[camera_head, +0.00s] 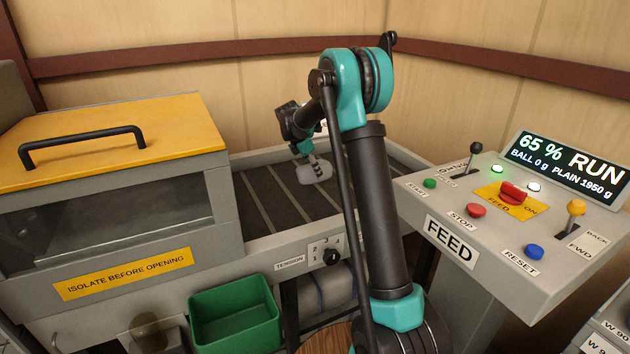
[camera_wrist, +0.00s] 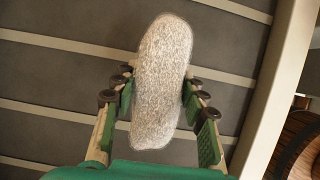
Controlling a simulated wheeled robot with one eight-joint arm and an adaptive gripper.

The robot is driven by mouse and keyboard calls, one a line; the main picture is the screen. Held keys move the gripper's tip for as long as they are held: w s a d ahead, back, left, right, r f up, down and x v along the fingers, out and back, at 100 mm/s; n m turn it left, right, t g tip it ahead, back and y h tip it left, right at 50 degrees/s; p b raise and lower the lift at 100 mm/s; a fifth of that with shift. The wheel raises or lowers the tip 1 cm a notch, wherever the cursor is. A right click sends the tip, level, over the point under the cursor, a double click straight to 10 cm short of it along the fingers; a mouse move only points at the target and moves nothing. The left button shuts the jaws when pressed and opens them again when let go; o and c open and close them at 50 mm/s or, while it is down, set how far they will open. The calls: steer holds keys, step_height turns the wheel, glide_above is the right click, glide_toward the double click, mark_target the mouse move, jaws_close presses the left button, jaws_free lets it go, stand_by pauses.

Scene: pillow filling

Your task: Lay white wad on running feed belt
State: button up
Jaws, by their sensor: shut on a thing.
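The white wad (camera_wrist: 162,75) is a pale, fuzzy, elongated lump in the wrist view. My gripper (camera_wrist: 156,95) is shut on it, with a green finger on each side. The grey feed belt (camera_wrist: 75,75) with pale cross slats lies behind the wad. In the head view the wad (camera_head: 316,172) is just under my gripper (camera_head: 308,165), over the feed belt (camera_head: 275,205). I cannot tell whether the wad touches the belt. The display on the control panel (camera_head: 480,195) reads 65 % RUN, ball 0 g, plain 1950 g.
A grey machine housing with a yellow lid (camera_head: 110,130) stands at the belt's left end. A green bin (camera_head: 235,315) sits below the belt's near rail. The control panel has buttons and levers at right. A pale side rail (camera_wrist: 270,85) edges the belt.

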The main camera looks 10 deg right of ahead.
steer(key=shift+f, duration=2.05)
steer(key=shift+f, duration=0.3)
steer(key=shift+f, duration=0.3)
steer(key=o, duration=1.2)
